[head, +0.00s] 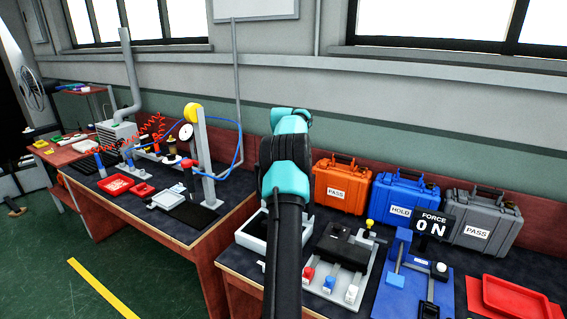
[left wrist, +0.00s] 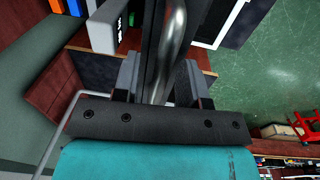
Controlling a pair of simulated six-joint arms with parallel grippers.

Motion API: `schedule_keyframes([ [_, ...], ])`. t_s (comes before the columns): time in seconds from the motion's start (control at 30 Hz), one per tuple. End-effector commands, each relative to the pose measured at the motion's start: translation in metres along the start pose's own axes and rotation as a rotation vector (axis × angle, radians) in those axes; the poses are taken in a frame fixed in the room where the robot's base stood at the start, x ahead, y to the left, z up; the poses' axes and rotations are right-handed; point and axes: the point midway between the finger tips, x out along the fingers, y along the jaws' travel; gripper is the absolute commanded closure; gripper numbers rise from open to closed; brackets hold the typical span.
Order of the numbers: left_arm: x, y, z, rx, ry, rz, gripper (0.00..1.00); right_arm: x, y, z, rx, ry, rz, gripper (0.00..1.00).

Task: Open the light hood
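My left arm rises through the middle of the head view, and its gripper is hidden there behind the black and teal links. In the left wrist view the two grey fingers of my left gripper (left wrist: 160,82) stand apart. A shiny curved metal bar (left wrist: 174,45) beside a dark upright part lies between them, perhaps a handle; I cannot tell whether the fingers press on it. No part is clearly recognisable as the light hood. A white-rimmed dark box (head: 242,241) is partly hidden behind my arm on the near bench. My right gripper is not in view.
Right of my arm stand a black fixture with coloured buttons (head: 347,244) and a blue fixture (head: 395,295). Orange (head: 328,184), blue (head: 388,195) and grey cases (head: 466,218) line the back. A red tray (head: 515,300) lies right. Another crowded bench stands left, beyond a gap.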

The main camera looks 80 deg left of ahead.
Motion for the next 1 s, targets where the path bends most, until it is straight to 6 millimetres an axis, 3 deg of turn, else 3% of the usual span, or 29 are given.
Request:
schedule_keyframes([
  [0.37, -0.016, 0.001, 0.000, 0.000, 0.001, 0.003, 0.61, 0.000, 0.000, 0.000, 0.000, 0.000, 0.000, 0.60],
  [0.8, -0.091, 0.000, 0.000, -0.001, 0.001, 0.003, 0.61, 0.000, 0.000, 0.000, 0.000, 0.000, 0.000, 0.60],
  [1.0, -0.111, 0.001, 0.000, 0.000, 0.001, 0.002, 0.61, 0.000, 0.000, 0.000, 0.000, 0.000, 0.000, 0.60],
])
